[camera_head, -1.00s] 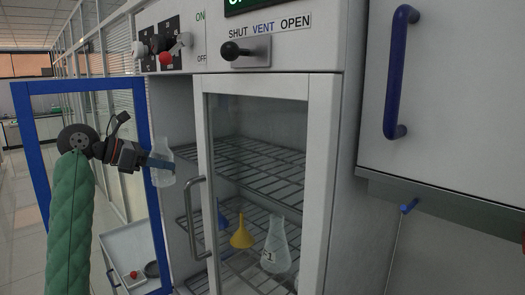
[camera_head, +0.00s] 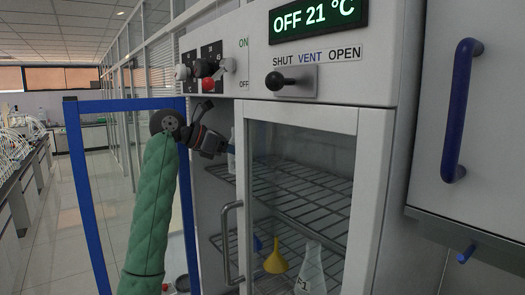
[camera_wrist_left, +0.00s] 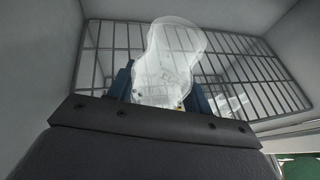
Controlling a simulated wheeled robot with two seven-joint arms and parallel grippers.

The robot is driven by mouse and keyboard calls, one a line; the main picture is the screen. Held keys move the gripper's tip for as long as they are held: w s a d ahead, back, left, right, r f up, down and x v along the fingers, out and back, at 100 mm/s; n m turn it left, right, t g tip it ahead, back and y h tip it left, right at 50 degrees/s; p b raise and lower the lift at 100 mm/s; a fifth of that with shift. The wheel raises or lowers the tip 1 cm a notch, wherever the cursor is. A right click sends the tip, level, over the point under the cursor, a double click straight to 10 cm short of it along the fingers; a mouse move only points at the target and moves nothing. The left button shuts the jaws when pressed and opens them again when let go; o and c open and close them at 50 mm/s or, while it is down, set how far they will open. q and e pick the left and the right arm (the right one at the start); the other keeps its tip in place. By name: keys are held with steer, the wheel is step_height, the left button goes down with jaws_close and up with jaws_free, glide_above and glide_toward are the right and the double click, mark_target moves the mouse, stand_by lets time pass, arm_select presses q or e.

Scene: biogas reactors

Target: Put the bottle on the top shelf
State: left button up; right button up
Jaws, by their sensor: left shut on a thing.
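My left gripper (camera_head: 228,149) reaches into the cabinet's opening, left of the glazed door. It is shut on a clear glass bottle (camera_head: 232,139), which is mostly hidden by the gripper in the head view. In the left wrist view the transparent bottle (camera_wrist_left: 168,62) sits between the two blue fingers (camera_wrist_left: 160,92). The top wire shelf (camera_head: 310,190) spans the cabinet behind the glass. A wire rack (camera_wrist_left: 245,70) shows behind the bottle in the wrist view; whether they touch I cannot tell. My right gripper is not in view.
The glazed door (camera_head: 300,130) with its metal handle (camera_head: 228,245) stands right of my arm. A yellow funnel (camera_head: 275,258) and a conical flask (camera_head: 311,270) are on a lower shelf. A blue frame (camera_head: 80,190) stands at left. A vent lever (camera_head: 275,80) sits above the door.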

arm_select(q)
steer(key=d, duration=0.2)
steer(key=w+d, duration=0.1)
steer(key=d, duration=0.1)
steer(key=w+d, duration=0.1)
steer(key=d, duration=0.1)
steer(key=shift+w+d, duration=0.2)
steer(key=shift+f, duration=0.15)
steer(key=shift+a, duration=0.1)
steer(key=o, duration=1.1)
steer(key=shift+f, duration=0.1)
steer(key=shift+o, duration=0.2)
steer(key=shift+s+a+r, duration=0.1)
steer(key=shift+a+r, duration=0.1)
steer(key=shift+r, duration=0.05)
steer(key=s+a, duration=0.4)
steer(key=a, duration=0.8)
steer(key=shift+s+r, duration=0.15)
steer(key=shift+s, duration=0.15)
steer(key=shift+d, duration=0.1)
